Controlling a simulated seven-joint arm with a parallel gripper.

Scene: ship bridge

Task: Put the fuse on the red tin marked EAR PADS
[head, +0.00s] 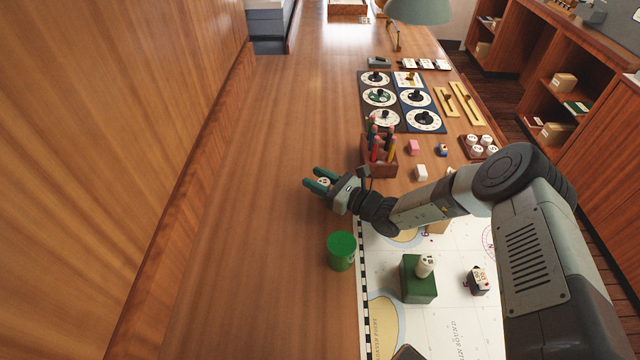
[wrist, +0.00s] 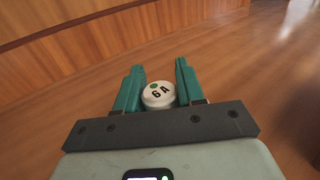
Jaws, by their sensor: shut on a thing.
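My gripper (head: 314,180) is shut on a white round fuse (head: 324,182), out over the bare wood left of the chart. In the wrist view the fuse (wrist: 158,95) sits between the two green fingers and shows "6A" and a green dot on its end. I cannot make out a red tin marked EAR PADS in either view; my arm hides part of the desk on the right.
A green cylinder (head: 341,252) stands near the chart's left edge (head: 361,300). A green box (head: 418,284) with a white cylinder (head: 425,265) stands on the chart. Wood at the left is clear.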

